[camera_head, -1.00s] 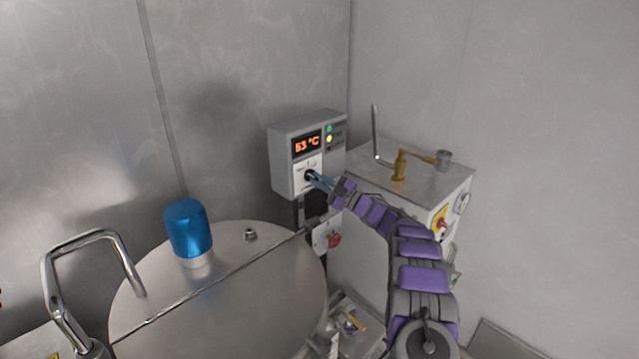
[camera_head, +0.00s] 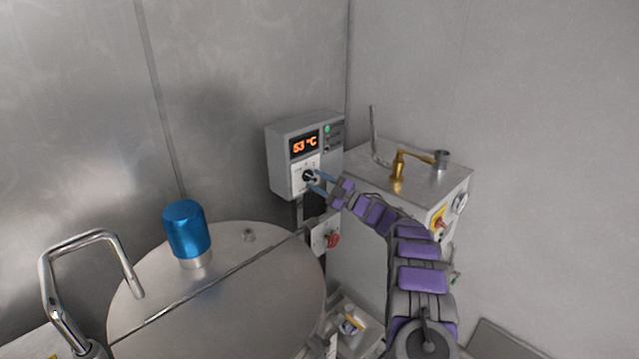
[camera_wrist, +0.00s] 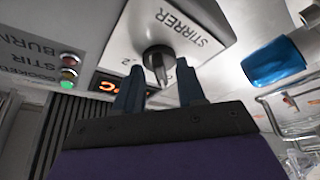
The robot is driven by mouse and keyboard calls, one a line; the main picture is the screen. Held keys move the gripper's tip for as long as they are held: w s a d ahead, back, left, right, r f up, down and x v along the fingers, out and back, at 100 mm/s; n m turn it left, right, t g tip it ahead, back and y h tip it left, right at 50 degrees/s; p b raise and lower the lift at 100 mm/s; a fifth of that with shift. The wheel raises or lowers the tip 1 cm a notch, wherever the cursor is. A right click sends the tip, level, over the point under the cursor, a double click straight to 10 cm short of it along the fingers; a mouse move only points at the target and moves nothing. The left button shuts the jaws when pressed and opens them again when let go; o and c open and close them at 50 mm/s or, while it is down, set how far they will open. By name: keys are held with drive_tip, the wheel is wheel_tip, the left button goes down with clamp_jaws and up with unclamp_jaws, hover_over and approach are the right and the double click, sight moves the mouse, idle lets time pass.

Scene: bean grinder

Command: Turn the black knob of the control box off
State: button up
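The control box (camera_head: 284,157) is grey and fixed to the back wall, with an orange "53 °C" display. Its black knob (camera_head: 308,176) sits on a white plate low on the box front. In the wrist view the black knob (camera_wrist: 158,62) sits on the plate marked STIRRER (camera_wrist: 195,35), its narrow grip pointing toward my gripper. My gripper (camera_head: 316,181) is just in front of the knob. In the wrist view my gripper (camera_wrist: 158,75) is open, one blue finger to each side of the knob, with gaps showing. Contact is not visible.
A round steel lid (camera_head: 225,300) with a blue cap (camera_head: 187,229) stands at the left. A red knob (camera_head: 333,240) sits below the control box. A steel cabinet (camera_head: 385,200) with a brass fitting (camera_head: 398,168) stands right, close to my arm.

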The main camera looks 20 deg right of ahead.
drive_tip(key=p+v, duration=0.1)
drive_tip(key=v, duration=1.6)
drive_tip(key=shift+d, duration=0.25)
drive_tip(key=w+a+r+m+h, duration=0.2)
drive_tip(key=w+r+m+h, duration=0.25)
drive_tip(key=r+h, duration=0.2)
drive_tip(key=w+a+r+m+h, duration=0.1)
drive_tip(key=w+r+m+h, duration=0.2)
drive_tip(key=r+m+h, duration=0.35)
drive_tip(key=s+a+f+m+g, duration=0.2)
drive_tip(key=s+a+g, duration=0.4)
drive_tip(key=s, duration=1.3)
drive_tip(key=s+a+f+m+g, duration=0.2)
drive_tip(key=s+a+f+g, duration=0.2)
drive_tip(key=s+a, duration=1)
drive_tip(key=s+a+f+m+g+b, duration=0.1)
drive_tip(key=s+a+f+g, duration=0.3)
drive_tip(key=s, duration=1.9)
drive_tip(key=a+g, duration=0.5)
drive_tip(key=a, duration=0.2)
drive_tip(key=shift+s+m+y, duration=0.3)
drive_tip(key=shift+m, duration=0.1)
